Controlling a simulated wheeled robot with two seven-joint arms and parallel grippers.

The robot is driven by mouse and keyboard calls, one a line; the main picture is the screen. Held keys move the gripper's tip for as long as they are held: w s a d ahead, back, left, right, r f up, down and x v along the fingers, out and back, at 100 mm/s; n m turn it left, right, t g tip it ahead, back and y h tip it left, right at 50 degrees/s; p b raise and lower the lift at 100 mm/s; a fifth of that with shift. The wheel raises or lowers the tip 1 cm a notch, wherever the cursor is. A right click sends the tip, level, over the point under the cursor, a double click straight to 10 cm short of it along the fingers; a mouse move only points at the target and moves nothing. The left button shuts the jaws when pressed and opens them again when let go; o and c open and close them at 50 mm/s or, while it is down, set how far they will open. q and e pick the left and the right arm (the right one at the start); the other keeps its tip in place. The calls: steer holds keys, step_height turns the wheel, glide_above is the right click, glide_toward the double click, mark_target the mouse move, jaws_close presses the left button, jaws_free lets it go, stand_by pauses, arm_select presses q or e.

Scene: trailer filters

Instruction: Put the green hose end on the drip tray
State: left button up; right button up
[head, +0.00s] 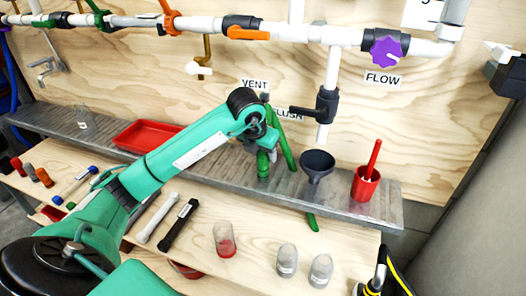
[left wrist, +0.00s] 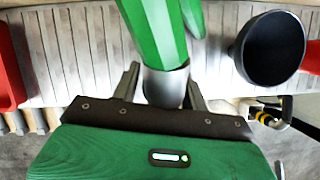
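The green hose (head: 285,150) shows beside my left gripper (head: 270,143) in the head view, in front of the pipe board. In the left wrist view the hose (left wrist: 157,30) ends in a silver collar (left wrist: 166,87) between the fingers of my left gripper (left wrist: 164,85), which look shut on it. A grey grooved metal shelf (head: 345,206) runs under the pipes, and a shallow red tray (head: 125,135) sits on it at the left. I cannot tell which is the drip tray. My right gripper is not in view.
A black funnel (head: 317,162) and a red cup (head: 366,188) stand on the shelf, right of my gripper. The wooden bench in front holds clear jars (head: 287,260) and tools (head: 178,225). Valves and pipes (head: 327,105) project above.

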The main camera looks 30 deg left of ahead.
arm_select(q)
steer(key=shift+o, duration=0.6)
steer(key=shift+r, duration=0.15)
steer(key=p+v, duration=0.2)
steer(key=v, duration=1)
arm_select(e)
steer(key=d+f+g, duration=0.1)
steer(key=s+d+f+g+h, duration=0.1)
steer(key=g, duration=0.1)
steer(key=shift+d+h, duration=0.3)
